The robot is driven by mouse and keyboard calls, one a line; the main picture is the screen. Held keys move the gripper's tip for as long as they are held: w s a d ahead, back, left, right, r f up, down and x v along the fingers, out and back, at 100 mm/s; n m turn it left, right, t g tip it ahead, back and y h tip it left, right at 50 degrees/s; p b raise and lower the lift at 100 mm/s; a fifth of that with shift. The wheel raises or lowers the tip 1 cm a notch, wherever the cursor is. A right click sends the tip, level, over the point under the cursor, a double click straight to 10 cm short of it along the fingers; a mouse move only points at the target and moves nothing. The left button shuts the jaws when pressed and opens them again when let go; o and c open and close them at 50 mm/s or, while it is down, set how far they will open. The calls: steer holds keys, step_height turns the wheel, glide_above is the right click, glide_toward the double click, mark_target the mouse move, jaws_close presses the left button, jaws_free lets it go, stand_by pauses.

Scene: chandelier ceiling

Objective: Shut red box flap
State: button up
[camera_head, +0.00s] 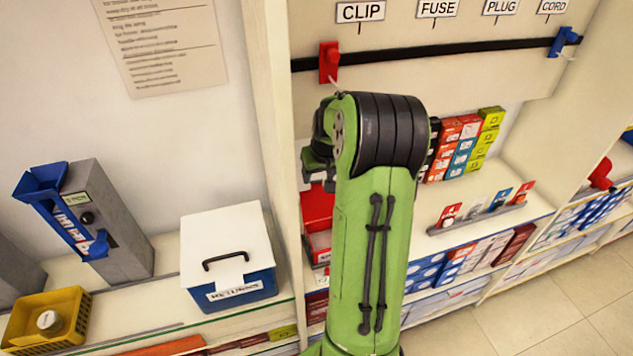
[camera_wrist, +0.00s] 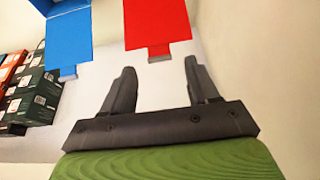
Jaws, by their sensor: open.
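The red box (camera_head: 317,210) is in the shelf bay just left of my arm in the head view, partly hidden behind the arm. In the wrist view, its red flap (camera_wrist: 156,24) is a flat panel with a small grey tab at its near edge. My gripper (camera_wrist: 160,75) is open and empty, its two dark fingers spread either side of the tab's line. The flap lies beyond the fingertips, apart from them as far as I can tell. In the head view the gripper is mostly hidden by my arm.
A blue flap (camera_wrist: 70,38) with a similar tab is left of the red one. Dark cartons (camera_wrist: 32,95) stack at the left. A white-lidded blue box (camera_head: 228,255) stands left of my arm. A divider (camera_head: 264,130) separates the bays. Floor is clear at lower right.

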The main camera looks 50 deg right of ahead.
mark_target(317, 184)
steer(key=x, duration=0.5)
steer(key=shift+r, duration=0.1)
steer(key=shift+c, duration=0.4)
jaws_close()
